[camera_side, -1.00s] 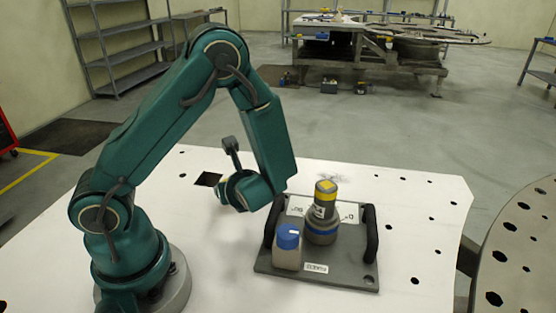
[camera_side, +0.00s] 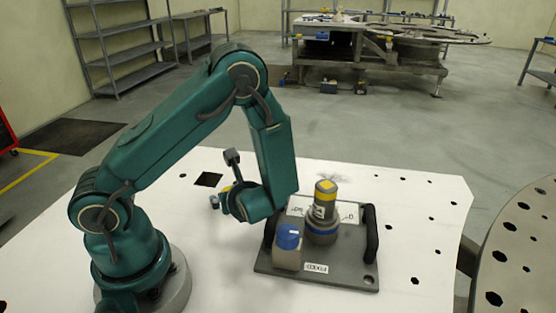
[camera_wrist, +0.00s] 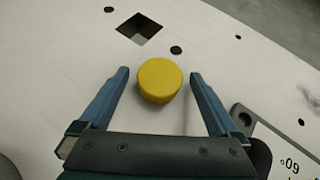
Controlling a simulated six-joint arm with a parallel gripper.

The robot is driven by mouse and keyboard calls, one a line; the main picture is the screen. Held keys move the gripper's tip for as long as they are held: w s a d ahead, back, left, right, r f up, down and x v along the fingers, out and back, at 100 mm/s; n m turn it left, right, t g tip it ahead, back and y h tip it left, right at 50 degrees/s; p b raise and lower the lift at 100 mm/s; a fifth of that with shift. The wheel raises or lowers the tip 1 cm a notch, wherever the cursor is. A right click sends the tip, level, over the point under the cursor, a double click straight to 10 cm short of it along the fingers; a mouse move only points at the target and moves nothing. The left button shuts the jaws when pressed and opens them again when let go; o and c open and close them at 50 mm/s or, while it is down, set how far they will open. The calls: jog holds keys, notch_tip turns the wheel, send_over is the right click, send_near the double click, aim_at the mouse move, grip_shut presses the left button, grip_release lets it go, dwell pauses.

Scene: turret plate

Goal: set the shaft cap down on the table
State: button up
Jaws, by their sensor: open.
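The shaft cap is a round yellow disc (camera_wrist: 160,80), seen from above in the wrist view, and it appears to rest on the white table (camera_wrist: 60,75). My gripper (camera_wrist: 158,74) is open, with one blue finger on each side of the cap. A gap shows between the cap and each finger. In the side view my gripper (camera_side: 220,198) is low over the table, left of the grey plate. Only a sliver of yellow shows there beside a blue fingertip; my wrist hides the rest.
The grey plate (camera_side: 313,278) with black handles holds a grey turret with a yellow-marked top (camera_side: 323,212) and a blue-capped bottle (camera_side: 288,248). A square hole (camera_wrist: 139,28) and several round holes lie beyond the cap. The table's right part is clear.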

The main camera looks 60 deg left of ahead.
jog(key=shift+d+r, duration=0.2)
jog(key=shift+r, duration=0.05)
jog(key=v, duration=1)
jog(key=shift+d+r, duration=0.2)
jog(key=shift+d, duration=0.05)
jog(key=shift+s+d+r, duration=0.2)
jog(key=shift+d+r, duration=0.1)
jog(key=s+d+r+n+t+h, duration=0.1)
jog(key=s+d+r+n+h, duration=0.1)
jog(key=n, duration=0.8)
jog(key=s+d+r+n+t+h, duration=0.2)
jog(key=d+r+n+h, duration=0.2)
jog(key=n+h, duration=0.5)
notch_tip(320, 180, up, 3)
jog(key=shift+f+n, duration=0.15)
jog(key=shift+n, duration=0.45)
jog(key=shift+s+d, duration=0.1)
